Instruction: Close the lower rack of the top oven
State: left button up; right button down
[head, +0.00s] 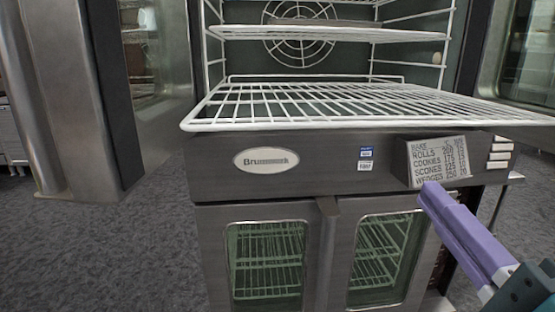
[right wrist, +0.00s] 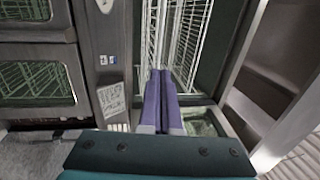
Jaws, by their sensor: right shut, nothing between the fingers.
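The lower rack (head: 300,126) of the top oven is a white wire shelf. It is slid far out, with its front edge past the oven's front panel. The upper rack (head: 320,35) sits above it inside the cavity. My right gripper (head: 428,188) has purple fingers, shut and empty. My left gripper is not in view.
A big steel door (head: 62,100) stands at the left of the top oven. The lower oven has two glazed doors (head: 268,262), both shut. Grey floor (head: 110,255) is clear at the front left.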

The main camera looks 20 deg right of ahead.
jog(key=p, duration=0.3)
send_near(370, 126)
jog(key=x, duration=0.6)
jog(key=shift+w+d, duration=0.15)
jog(key=shift+w, duration=0.25)
